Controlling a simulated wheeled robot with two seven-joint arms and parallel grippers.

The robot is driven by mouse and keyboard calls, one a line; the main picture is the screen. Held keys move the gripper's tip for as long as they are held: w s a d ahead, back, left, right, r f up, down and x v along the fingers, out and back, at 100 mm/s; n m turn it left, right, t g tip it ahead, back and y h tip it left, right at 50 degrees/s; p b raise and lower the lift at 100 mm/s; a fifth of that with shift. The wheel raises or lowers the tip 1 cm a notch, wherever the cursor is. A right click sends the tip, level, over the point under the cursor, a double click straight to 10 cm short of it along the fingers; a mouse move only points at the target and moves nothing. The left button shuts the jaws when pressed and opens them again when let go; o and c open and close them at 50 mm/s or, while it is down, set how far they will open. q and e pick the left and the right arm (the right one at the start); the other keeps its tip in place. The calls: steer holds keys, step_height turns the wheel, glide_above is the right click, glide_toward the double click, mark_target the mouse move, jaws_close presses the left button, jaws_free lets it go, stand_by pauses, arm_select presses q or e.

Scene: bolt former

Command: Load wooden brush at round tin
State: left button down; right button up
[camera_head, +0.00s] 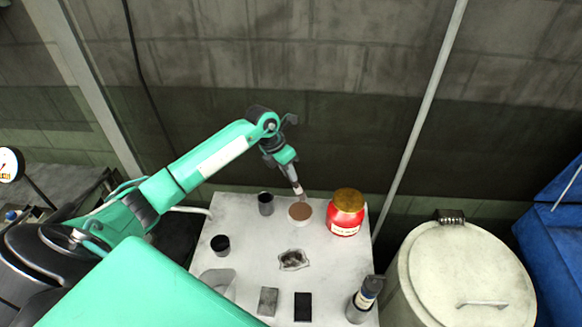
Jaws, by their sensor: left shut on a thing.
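My left gripper (293,172) is above the far part of the white table (245,245), pointing down. It is shut on the wooden brush (298,189), of which only a short length shows below the fingers. The brush hangs slightly tilted, its lower end at the far rim of the round tin (300,213). I cannot tell whether it touches the tin. The tin is pale, with a brown surface on top, and stands upright. My right gripper is not in view.
A red jar with a brown lid (346,214) stands right beside the tin. A dark cup (265,203) stands to its left. A large drum (462,275) stands right.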

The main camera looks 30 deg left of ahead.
arm_select(q)
steer(key=shift+f+b, duration=1.3)
steer(key=shift+f, duration=1.5)
steer(key=shift+f+b, duration=0.6)
steer(key=shift+b, duration=0.05)
steer(key=shift+r, duration=0.1)
steer(key=shift+r+p, duration=1.85)
steer(key=shift+r, duration=1.6)
